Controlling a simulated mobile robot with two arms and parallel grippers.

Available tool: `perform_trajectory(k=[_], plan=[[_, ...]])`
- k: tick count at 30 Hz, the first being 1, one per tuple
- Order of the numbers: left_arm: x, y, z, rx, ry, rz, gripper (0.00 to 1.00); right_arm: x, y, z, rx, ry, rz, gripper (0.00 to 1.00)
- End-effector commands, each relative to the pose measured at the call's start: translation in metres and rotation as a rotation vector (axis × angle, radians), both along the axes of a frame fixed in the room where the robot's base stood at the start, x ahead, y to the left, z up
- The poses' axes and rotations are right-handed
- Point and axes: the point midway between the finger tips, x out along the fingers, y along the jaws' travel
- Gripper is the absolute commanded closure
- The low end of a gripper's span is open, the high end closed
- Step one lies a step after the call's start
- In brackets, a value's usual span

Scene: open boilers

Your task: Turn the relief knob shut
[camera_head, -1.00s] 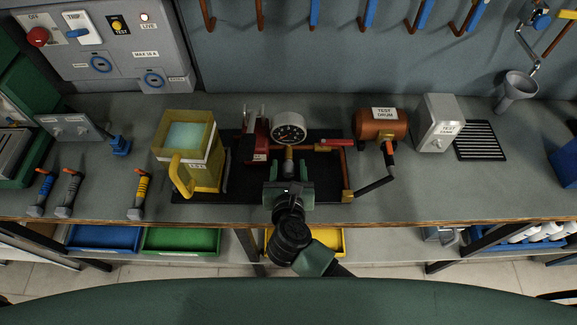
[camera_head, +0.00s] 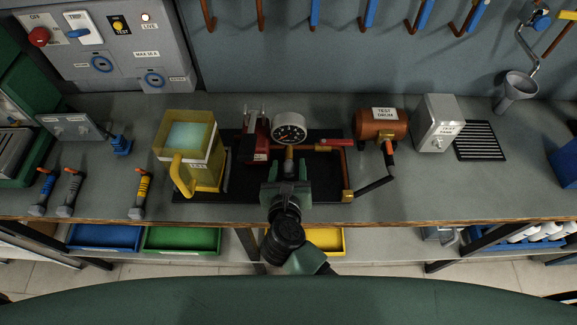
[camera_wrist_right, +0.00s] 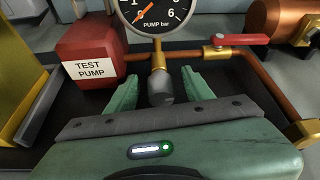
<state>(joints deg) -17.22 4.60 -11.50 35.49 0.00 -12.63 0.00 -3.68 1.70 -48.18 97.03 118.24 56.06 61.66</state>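The relief knob (camera_wrist_right: 160,92) is a dark grey knob under the brass fitting below the round pump gauge (camera_wrist_right: 153,12). In the wrist view it stands between the two green fingers of my right gripper (camera_wrist_right: 160,90), with a gap on each side. The gripper is open and around the knob. In the head view my right gripper (camera_head: 288,174) reaches over the bench's front edge to the test pump, and the knob is mostly hidden there. My left gripper is not in view.
The red test pump (camera_wrist_right: 92,50) is left of the knob. A copper pipe with a red lever (camera_wrist_right: 240,40) runs to the right. The yellow tank (camera_head: 205,170) stands left, the copper test drum (camera_head: 380,125) right. Several screwdriver-like tools lie at the bench's left front.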

Motion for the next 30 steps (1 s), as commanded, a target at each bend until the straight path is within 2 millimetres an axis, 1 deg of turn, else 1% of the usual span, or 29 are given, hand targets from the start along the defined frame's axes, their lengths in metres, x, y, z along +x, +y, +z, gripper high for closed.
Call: perform_trajectory(k=[5,8,11,18,21,24,30], plan=[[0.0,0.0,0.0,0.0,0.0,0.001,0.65,0.0,0.0,0.0,0.0,0.0,0.0,0.48],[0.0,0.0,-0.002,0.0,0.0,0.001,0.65,-0.005,0.001,0.0,0.001,0.002,0.0,0.48],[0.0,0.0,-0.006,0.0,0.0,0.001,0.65,-0.018,0.001,0.004,0.004,0.002,0.0,0.48],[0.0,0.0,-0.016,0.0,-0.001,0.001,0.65,-0.055,0.003,0.02,0.004,0.002,-0.001,0.48],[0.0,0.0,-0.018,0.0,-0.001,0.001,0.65,-0.066,0.004,0.025,0.002,0.001,0.0,0.48],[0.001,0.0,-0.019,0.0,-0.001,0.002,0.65,-0.071,0.004,0.028,0.002,0.0,-0.001,0.48],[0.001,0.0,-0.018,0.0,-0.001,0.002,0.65,-0.072,0.004,0.03,0.0,-0.001,-0.001,0.48]])
